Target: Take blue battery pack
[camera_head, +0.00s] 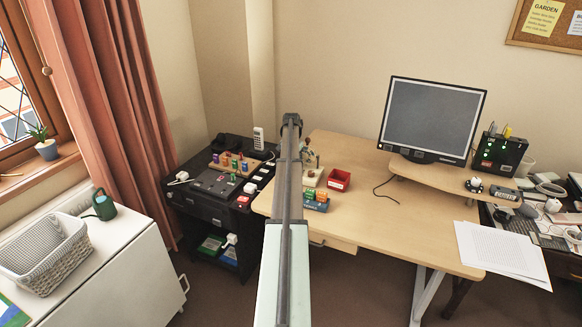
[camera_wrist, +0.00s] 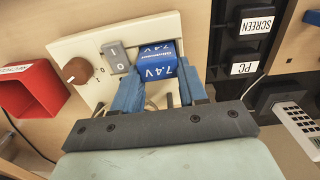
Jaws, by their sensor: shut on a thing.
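The blue battery pack (camera_wrist: 157,65), marked 7.4 V, shows in the wrist view between the two blue fingers of my gripper (camera_wrist: 158,75). My gripper is shut on it. The pack is in front of a cream panel (camera_wrist: 80,50) with a brown knob (camera_wrist: 77,71) and a grey rocker switch (camera_wrist: 117,57). I cannot tell whether the pack touches the panel. In the head view my arm hides the pack and the fingers.
A red open box (camera_head: 339,180) is on the desk (camera_head: 380,235) beside the panel. A small blue holder with coloured items (camera_head: 316,201) is nearer. A monitor (camera_head: 432,118) stands further right. A black cabinet (camera_head: 205,209) with devices is on the left. Papers (camera_head: 500,250) lie at front right.

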